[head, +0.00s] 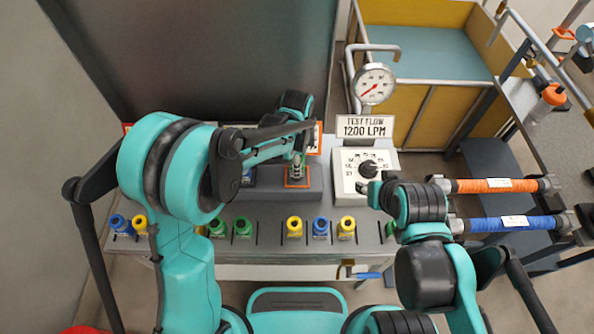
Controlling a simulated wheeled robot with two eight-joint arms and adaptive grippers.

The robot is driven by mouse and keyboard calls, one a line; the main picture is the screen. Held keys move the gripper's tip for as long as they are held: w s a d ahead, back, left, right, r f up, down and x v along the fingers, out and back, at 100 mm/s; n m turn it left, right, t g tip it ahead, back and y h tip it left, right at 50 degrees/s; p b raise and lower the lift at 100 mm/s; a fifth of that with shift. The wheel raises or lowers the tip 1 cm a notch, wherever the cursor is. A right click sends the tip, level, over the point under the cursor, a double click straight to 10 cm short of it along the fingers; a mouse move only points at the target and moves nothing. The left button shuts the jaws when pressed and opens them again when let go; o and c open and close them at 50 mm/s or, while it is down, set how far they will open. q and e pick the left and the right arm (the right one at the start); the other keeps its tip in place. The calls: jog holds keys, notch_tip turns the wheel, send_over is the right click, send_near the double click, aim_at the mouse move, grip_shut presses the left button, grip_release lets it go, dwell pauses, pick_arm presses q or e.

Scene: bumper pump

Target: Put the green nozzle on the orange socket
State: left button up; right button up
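The orange socket (296,183) is a metal fitting in an orange-edged square on the grey block at the bench's middle. My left gripper (298,157) points down right over it and hides its top. Whether its fingers are shut on a nozzle is too small and covered to tell.
Yellow (294,228) and blue nozzles (320,228) share the front row. A white dial panel (350,165), a test flow sign (364,128) and a gauge (374,84) stand right of the socket. Orange (490,186) and blue hose rolls (500,223) lie at right.

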pick_arm(q)
notch_tip(320, 180, down, 4)
jog(key=shift+r+b, duration=0.1)
jog(key=shift+b, duration=0.45)
jog(key=o, duration=1.4)
jog(key=shift+c, duration=0.2)
